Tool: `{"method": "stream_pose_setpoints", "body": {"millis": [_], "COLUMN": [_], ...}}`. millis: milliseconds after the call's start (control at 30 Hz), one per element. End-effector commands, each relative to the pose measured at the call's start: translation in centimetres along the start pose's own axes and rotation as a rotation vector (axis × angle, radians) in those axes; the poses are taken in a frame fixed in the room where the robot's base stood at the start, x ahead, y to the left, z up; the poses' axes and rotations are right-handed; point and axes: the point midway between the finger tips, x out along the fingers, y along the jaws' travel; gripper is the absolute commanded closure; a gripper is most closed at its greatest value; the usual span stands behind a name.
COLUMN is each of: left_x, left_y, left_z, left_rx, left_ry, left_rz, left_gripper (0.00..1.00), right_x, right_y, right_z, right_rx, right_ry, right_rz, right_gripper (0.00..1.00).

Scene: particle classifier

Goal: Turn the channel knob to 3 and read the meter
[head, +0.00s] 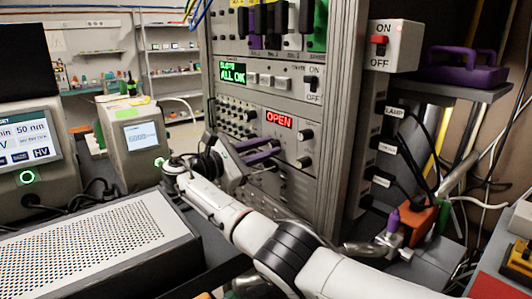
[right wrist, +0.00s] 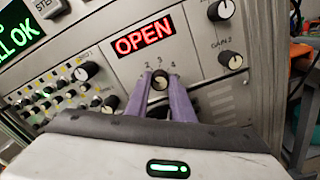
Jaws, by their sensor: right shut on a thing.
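The channel knob (right wrist: 160,81) is a small dark round knob with a pale top, on the grey rack panel below the red-lit meter (right wrist: 144,36). The numbers 2, 3 and 4 are printed around its top edge. I cannot tell for sure where its mark points. The meter reads OPEN, also in the head view (head: 278,119). My right gripper (head: 277,150) reaches the panel with purple fingers. In the right wrist view the gripper (right wrist: 159,90) is shut on the channel knob, one finger on each side. The head view hides the knob. My left gripper is not in view.
A green display (head: 233,72) reads ALL OK above the meter. Other knobs, such as the gain knob (right wrist: 228,58), sit close by. A perforated metal box (head: 100,238) and a white instrument (head: 132,140) stand at left. Cables and an orange block (head: 413,222) are at right.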

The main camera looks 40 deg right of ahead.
Motion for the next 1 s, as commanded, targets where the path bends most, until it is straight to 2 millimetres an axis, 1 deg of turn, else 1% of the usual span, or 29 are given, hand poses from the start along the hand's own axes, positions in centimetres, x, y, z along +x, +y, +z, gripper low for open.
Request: {"method": "stream_pose_setpoints", "body": {"millis": [100,300,500,600,800,1000], "left_x": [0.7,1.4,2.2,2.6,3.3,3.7], "left_y": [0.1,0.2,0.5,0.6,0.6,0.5], "left_z": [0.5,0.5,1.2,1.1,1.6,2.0], "left_rx": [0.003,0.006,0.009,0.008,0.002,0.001], "left_ry": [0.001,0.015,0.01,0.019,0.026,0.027], "left_rz": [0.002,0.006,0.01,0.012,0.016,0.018], "left_gripper": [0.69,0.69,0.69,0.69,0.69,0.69], "right_x": [0.0,-0.1,-0.1,-0.1,-0.1,-0.1], "right_y": [-0.1,-0.2,-0.2,-0.2,-0.2,-0.2], "right_z": [-0.2,-0.3,-0.3,-0.3,-0.3,-0.2], "right_rx": [0.113,0.302,0.491,0.58,0.738,0.851], "right_ry": [-0.001,-0.003,-0.004,-0.005,-0.006,-0.008], "right_rz": [0.0,-0.001,-0.001,-0.001,-0.001,-0.001], "right_gripper": [1.0,1.0,1.0,1.0,1.0,1.0]}}
